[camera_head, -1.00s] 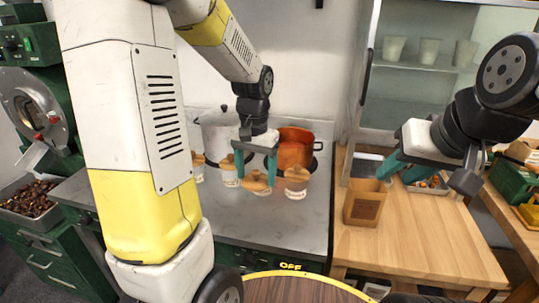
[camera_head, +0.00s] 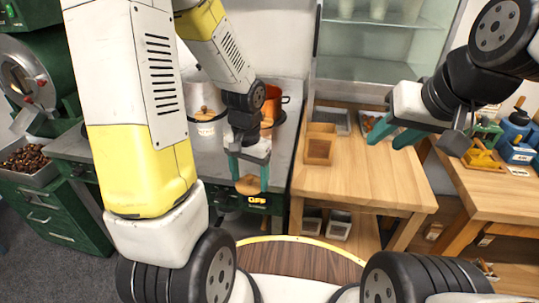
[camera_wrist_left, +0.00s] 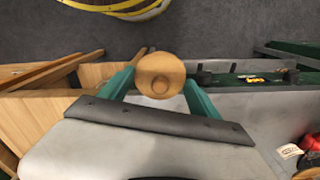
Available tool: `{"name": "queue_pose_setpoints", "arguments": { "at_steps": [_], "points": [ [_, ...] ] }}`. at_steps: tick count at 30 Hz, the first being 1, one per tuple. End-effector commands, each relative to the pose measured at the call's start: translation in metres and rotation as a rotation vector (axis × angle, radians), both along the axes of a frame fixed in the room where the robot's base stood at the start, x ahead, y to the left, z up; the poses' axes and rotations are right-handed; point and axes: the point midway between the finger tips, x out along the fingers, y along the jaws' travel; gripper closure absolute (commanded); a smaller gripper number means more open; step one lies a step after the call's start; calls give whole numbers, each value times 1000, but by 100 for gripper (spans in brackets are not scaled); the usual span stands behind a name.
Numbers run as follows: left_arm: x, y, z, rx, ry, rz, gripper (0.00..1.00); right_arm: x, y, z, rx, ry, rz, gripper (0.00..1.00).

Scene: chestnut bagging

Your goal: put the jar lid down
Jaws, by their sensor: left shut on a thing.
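My left gripper (camera_head: 249,172) is shut on a round wooden jar lid (camera_head: 249,186). It holds the lid in front of the counter's front edge, near the lit OFF panel. A pale jar (camera_head: 206,126) with a wooden lid stands on the grey counter (camera_head: 217,160); other jars there are hidden behind my arm. My right gripper (camera_head: 388,137) is open and empty, over the wooden table (camera_head: 372,175).
An orange pot (camera_head: 272,103) stands at the back of the counter. A wooden box (camera_head: 320,146) stands on the table at its left, with a metal tray (camera_head: 332,119) behind it. Another wooden table (camera_head: 480,190) with tools is at the right. The table's front part is clear.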

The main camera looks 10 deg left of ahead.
Motion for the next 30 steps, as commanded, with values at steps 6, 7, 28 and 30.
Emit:
{"name": "queue_pose_setpoints", "arguments": {
  "at_steps": [6, 7, 28, 30],
  "points": [
    [50, 6, -6, -1, -1, 2, 67, 0, 0, 0, 0, 1, 0, 64],
    [58, 7, -7, -1, -1, 1, 67, 0, 0, 0, 0, 1, 0, 64],
    [153, 20, -33, 0, 2, -1, 67, 0, 0, 0, 0, 0, 0, 64],
    [153, 20, -44, 0, 2, 0, 67, 0, 0, 0, 0, 0, 0, 64]
  ]
}}
